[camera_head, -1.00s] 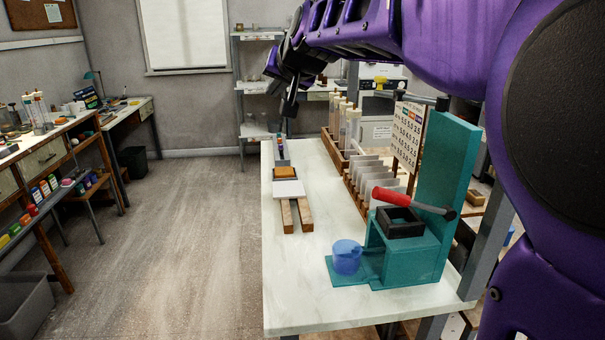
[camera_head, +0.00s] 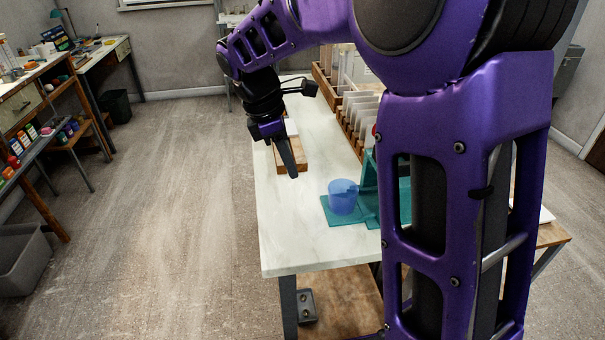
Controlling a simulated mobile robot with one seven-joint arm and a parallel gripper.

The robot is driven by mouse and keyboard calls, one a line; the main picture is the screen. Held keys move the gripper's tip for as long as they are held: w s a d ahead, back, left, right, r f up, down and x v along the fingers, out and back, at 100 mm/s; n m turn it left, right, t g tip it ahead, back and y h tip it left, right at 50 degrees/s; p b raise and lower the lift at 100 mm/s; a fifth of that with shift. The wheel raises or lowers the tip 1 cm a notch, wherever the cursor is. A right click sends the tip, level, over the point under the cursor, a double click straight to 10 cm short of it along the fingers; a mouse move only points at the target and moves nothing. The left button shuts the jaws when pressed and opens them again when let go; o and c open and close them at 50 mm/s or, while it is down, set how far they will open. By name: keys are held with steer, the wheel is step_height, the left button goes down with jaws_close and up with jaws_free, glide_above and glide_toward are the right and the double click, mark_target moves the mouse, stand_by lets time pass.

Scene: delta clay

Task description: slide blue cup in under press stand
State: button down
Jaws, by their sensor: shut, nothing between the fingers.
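The blue cup (camera_head: 342,197) stands upright on the front part of the teal base plate of the press stand (camera_head: 346,222), outside the stand's raised part. The stand's raised part shows only as a strip right of the cup; my arm hides the rest. My gripper (camera_head: 292,174) points down over the table, left of the cup and a little farther back. It is shut and empty, and apart from the cup.
The pale table (camera_head: 300,240) is clear in front of the cup and along its left edge. A wooden piece (camera_head: 290,163) lies behind my gripper. A wooden rack with pale plates (camera_head: 352,118) stands farther back.

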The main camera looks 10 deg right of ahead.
steer(key=b+x, duration=0.2)
steer(key=x, duration=0.7)
steer(key=d, duration=0.3)
steer(key=shift+d, duration=0.5)
steer(key=d+p, duration=0.4)
steer(key=d, duration=0.7)
steer(key=shift+s+d, duration=0.15)
steer(key=shift+d, duration=0.05)
